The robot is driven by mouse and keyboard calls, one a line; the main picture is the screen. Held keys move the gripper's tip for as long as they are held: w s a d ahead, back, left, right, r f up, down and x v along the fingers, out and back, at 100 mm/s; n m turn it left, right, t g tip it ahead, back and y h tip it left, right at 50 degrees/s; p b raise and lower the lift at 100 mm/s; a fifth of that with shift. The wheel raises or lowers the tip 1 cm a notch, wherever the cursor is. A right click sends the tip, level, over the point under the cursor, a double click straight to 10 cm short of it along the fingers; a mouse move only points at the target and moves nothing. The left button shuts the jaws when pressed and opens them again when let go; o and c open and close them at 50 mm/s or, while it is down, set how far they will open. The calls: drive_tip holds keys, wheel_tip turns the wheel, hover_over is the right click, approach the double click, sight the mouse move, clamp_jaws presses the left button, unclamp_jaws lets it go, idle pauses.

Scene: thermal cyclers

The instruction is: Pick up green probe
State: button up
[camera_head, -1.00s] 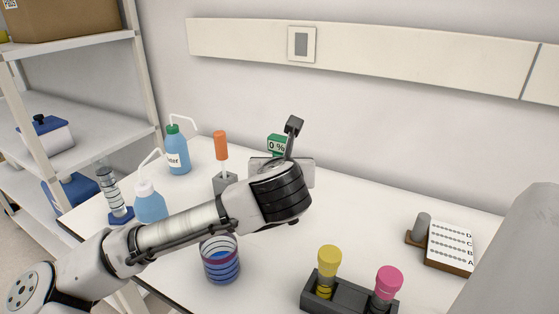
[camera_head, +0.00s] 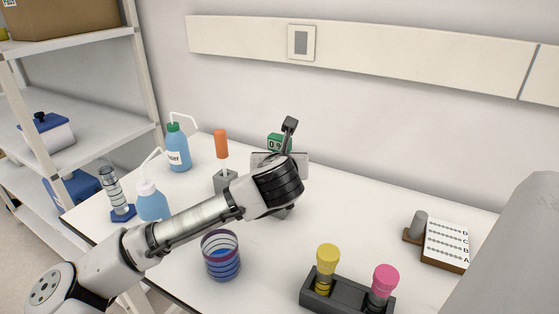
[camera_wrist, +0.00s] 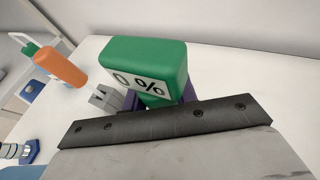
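The green probe (camera_wrist: 148,62) is a green block with a white "0 %" label, close ahead in the wrist view. In the head view the green probe (camera_head: 275,143) shows only in part, behind my wrist. My gripper (camera_wrist: 165,118) shows as a dark bar with screws, in front of the probe's lower part. Dark purple parts flank the probe's lower sides; I cannot tell whether they are fingers or a stand. The fingertips, and any contact with the probe, are hidden.
An orange-handled tool (camera_head: 221,145) stands in a grey block left of the probe. Blue wash bottles (camera_head: 178,152) are farther left. A blue-ringed cup (camera_head: 221,257) and a rack (camera_head: 345,296) with yellow- and pink-topped items stand in front.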

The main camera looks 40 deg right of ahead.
drive_tip(key=shift+r, duration=0.1)
drive_tip(key=shift+c, duration=0.2)
wheel_tip(320, 180, up, 20)
drive_tip(key=shift+b, duration=0.4)
idle(0.4)
drive_tip(key=s+a+f+m+g+h, duration=0.2)
drive_tip(key=a+f+m+g, duration=0.1)
drive_tip(key=a, duration=0.3)
drive_tip(key=s+a+f+m+g+h, duration=0.1)
drive_tip(key=s+a+f+m+g, duration=0.15)
drive_tip(key=a, duration=0.35)
drive_tip(key=s+a+f+m+g+h, duration=0.2)
drive_tip(key=s+a+m+g, duration=0.15)
drive_tip(key=a, duration=0.35)
wheel_tip(320, 180, down, 12)
drive_tip(key=w+b, duration=0.1)
drive_tip(key=b, duration=1)
drive_tip(key=shift+d, duration=0.15)
drive_tip(key=shift+r, duration=0.2)
idle(0.9)
